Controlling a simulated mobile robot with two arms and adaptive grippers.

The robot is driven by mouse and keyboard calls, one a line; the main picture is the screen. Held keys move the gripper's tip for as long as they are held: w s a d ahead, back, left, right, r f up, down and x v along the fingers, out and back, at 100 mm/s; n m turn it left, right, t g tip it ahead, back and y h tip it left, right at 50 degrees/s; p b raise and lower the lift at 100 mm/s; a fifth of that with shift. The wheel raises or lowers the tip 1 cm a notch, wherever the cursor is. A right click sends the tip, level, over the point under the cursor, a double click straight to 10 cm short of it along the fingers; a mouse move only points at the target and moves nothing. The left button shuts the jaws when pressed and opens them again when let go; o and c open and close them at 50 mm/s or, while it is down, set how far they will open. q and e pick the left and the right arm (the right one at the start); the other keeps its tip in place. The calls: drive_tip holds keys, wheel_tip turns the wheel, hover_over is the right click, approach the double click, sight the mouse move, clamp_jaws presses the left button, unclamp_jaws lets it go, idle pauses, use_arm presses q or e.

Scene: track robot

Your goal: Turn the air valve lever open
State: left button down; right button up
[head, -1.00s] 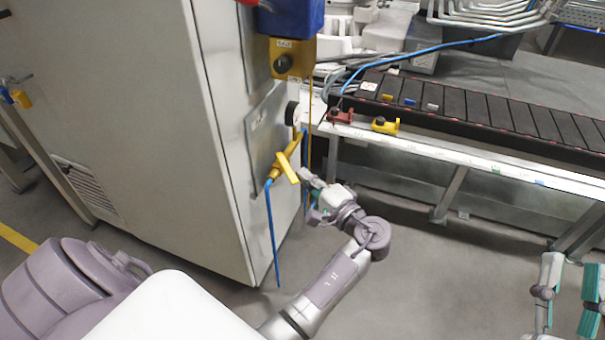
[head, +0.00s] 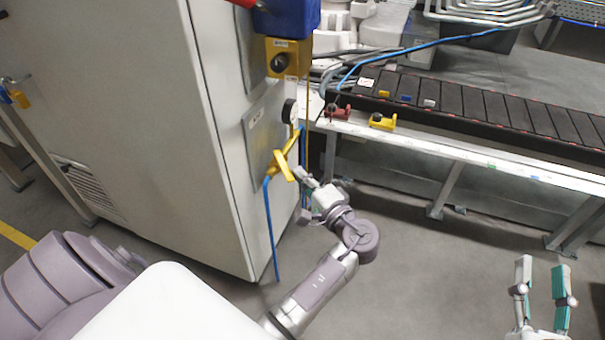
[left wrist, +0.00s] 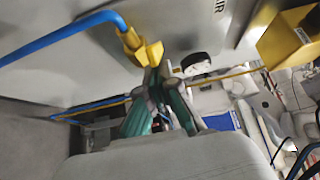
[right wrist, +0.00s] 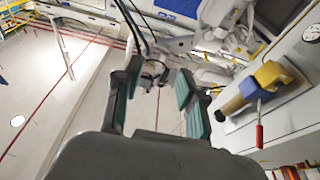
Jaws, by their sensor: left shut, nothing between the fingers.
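The yellow air valve lever (head: 283,165) sits on a yellow pipe fitting with a blue hose, beside a grey plate on the cabinet's side. My left gripper (head: 300,175) is shut and empty, just right of the lever. In the left wrist view the lever (left wrist: 151,53) is at the tips of the shut fingers (left wrist: 163,75); I cannot tell whether they touch it. My right gripper (head: 543,272) is open and empty over the floor at lower right. Its parted fingers also show in the right wrist view (right wrist: 155,80).
The grey cabinet (head: 140,110) fills the left. A yellow box with a black knob (head: 290,58) is above the valve. A conveyor (head: 480,105) on a white-edged bench runs to the right, with red and yellow clamps (head: 382,121). The floor (head: 420,280) between my grippers is clear.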

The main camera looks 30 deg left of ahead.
use_arm(q)
drive_tip(key=s+m+t+p, duration=0.1)
drive_tip(key=a+m+t+h+p, duration=0.1)
drive_tip(key=p, duration=0.1)
drive_tip(key=shift+s+r+t, duration=0.15)
drive_tip(key=shift+s+t, duration=0.25)
drive_tip(key=shift+s+a+m+t+h+p, duration=0.3)
drive_tip(key=shift+s+a+m+t+h, duration=0.3)
drive_tip(key=shift+m+t+h, duration=0.3)
drive_tip(key=shift+s+a+m+t+h+p, duration=0.25)
drive_tip(key=shift+s+a+m+t+h, duration=0.45)
drive_tip(key=shift+t+h, duration=0.25)
drive_tip(key=shift+s+a+m+t+h+p, duration=0.3)
drive_tip(key=shift+s+a+m+t+h, duration=0.25)
drive_tip(key=shift+m+t+h, duration=0.35)
use_arm(e)
drive_tip(key=s+d+f+g+h, duration=0.2)
drive_tip(key=s+f+g, duration=0.2)
drive_tip(key=f+g, duration=0.2)
drive_tip(key=s+d+f+g+h, duration=0.1)
drive_tip(key=s+d+f+g, duration=0.2)
drive_tip(key=f, duration=0.8)
drive_tip(key=shift+s+f+m+g+h, duration=0.15)
drive_tip(key=shift+s+m+g+h, duration=0.2)
drive_tip(key=shift+s+g, duration=1.1)
use_arm(q)
drive_tip(key=shift+a, duration=0.1)
use_arm(e)
drive_tip(key=shift+w+g, duration=0.45)
drive_tip(key=shift+w, duration=0.1)
